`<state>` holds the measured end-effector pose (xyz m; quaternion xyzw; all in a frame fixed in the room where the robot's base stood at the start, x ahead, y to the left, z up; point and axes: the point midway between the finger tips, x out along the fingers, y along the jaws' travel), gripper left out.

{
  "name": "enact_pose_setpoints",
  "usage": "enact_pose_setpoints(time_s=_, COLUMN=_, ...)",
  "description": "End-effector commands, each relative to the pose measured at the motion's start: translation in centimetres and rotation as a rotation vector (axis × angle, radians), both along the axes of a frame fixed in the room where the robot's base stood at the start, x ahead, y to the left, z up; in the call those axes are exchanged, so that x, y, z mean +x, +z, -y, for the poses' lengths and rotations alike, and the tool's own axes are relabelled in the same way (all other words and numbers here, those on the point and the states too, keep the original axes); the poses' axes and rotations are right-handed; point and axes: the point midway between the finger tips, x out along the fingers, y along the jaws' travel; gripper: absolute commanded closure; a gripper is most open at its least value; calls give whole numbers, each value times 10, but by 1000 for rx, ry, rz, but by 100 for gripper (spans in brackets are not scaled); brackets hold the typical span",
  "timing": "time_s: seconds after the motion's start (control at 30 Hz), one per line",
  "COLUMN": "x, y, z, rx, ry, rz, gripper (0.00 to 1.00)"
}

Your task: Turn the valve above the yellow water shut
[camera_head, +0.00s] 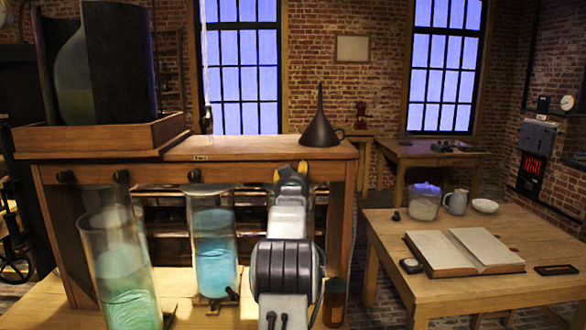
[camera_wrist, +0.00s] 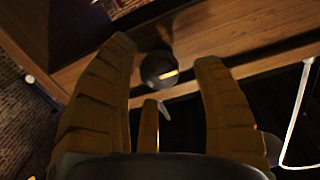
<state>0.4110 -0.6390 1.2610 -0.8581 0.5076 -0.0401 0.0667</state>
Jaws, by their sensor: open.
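I cannot see contact. In the head view my gripper (camera_head: 290,172) is raised at the bench front, hiding what is behind it. Dark knobs show along the bench's front, at left (camera_head: 66,177), beside it (camera_head: 121,177) and near the middle (camera_head: 194,175). A jar of green water (camera_head: 128,285) and a jar of blue water (camera_head: 214,255) stand below. No jar of yellow water shows clearly below.
A large glass vessel (camera_head: 75,80) stands behind a dark panel on the bench's left. A dark funnel (camera_head: 320,130) stands on the bench top. A brown bottle (camera_head: 334,303) is right of my arm. A table (camera_head: 385,225) at right holds an open book (camera_head: 465,250).

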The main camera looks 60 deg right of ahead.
Motion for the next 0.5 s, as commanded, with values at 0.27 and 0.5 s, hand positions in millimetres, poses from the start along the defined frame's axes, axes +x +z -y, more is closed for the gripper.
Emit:
enact_pose_setpoints(time_s=0.27, x=7, y=-1, z=13, rx=2, ry=0, rz=-1, gripper=39)
enact_pose_setpoints(time_s=0.5, x=9, y=-1, z=16, rx=1, ry=0, rz=0, gripper=39)
